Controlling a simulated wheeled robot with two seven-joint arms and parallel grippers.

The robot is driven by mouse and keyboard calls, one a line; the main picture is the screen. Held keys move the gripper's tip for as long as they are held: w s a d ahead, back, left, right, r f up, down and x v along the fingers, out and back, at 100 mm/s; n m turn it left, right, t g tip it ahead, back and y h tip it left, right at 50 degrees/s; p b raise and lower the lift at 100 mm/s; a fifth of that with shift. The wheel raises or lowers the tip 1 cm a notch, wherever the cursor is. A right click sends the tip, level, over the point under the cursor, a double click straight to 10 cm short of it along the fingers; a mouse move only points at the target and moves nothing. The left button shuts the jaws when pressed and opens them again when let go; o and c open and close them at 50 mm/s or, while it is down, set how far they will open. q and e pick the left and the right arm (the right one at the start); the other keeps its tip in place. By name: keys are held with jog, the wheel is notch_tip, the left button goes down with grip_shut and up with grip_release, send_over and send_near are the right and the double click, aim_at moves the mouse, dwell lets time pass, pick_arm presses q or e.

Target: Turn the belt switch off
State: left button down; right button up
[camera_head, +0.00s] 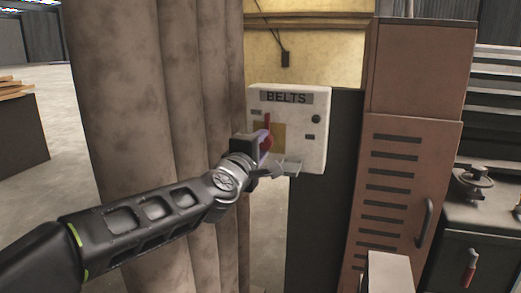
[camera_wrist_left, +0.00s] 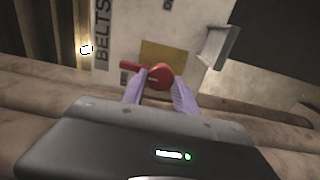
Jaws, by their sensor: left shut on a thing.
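The belt switch is a red rotary handle (camera_head: 267,127) on a white panel box (camera_head: 315,148) labelled "BELTS". A yellowish plate lies behind it. In the head view the handle points up; its lower part is partly hidden by my left gripper (camera_head: 264,147). In the left wrist view the red handle (camera_wrist_left: 150,74) has a round hub and a bar reaching left. My left gripper (camera_wrist_left: 158,92) has purple fingers on both sides of the red part, shut on it. My right gripper is not in view.
Large tan columns (camera_head: 125,110) stand left of the panel. A brown slotted cabinet (camera_head: 402,150) stands to its right. A dark cabinet with a valve wheel (camera_head: 472,178) is at far right.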

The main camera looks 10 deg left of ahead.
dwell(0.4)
pick_arm(q)
jog(key=c, duration=0.9)
grip_release()
jog(key=shift+c, duration=0.2)
jog(key=shift+s, duration=0.1)
jog(key=s, duration=0.7)
jog(key=shift+s+a+p, duration=0.25)
jog(key=shift+s+p, duration=0.05)
jog(key=shift+p, duration=0.05)
